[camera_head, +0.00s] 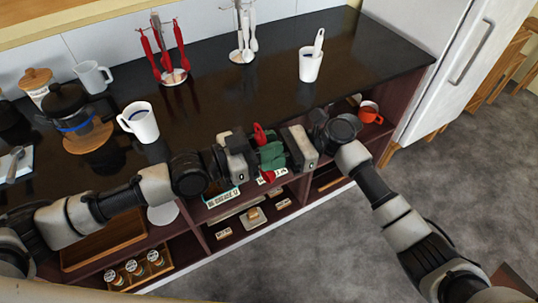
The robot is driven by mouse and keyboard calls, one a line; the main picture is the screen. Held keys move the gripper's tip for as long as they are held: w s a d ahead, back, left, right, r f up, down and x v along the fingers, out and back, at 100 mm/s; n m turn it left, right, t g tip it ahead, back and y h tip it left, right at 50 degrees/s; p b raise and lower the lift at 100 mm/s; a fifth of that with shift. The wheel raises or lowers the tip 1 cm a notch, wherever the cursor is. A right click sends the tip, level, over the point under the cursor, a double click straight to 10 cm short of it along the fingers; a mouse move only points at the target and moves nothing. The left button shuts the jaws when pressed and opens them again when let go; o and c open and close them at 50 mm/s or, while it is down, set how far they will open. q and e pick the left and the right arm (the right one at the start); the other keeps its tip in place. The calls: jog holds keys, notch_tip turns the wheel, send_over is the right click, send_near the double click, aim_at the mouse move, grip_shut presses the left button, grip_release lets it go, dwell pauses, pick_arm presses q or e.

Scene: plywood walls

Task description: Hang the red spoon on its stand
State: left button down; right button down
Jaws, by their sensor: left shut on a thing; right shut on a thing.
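The red spoon (260,133) is between my two grippers in front of the counter. Red shows above and below the fingers, and its middle is hidden. My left gripper (256,157) comes from the left and is shut on the red spoon. My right gripper (273,155), with green parts at the fingers, comes from the right and is also shut on it. The grippers almost meet. The stand with red utensils (175,78) is at the back left of the counter, with several red utensils hanging on it.
A stand with white utensils (243,57) and a white cup with a utensil in it (310,66) are further right. A white mug (141,122) and a coffee press (71,112) are at left. Dark counter (225,95) is clear between stands and grippers. Shelves lie below.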

pick_arm(q)
jog(key=c, duration=0.9)
grip_release()
jog(key=shift+c, duration=0.2)
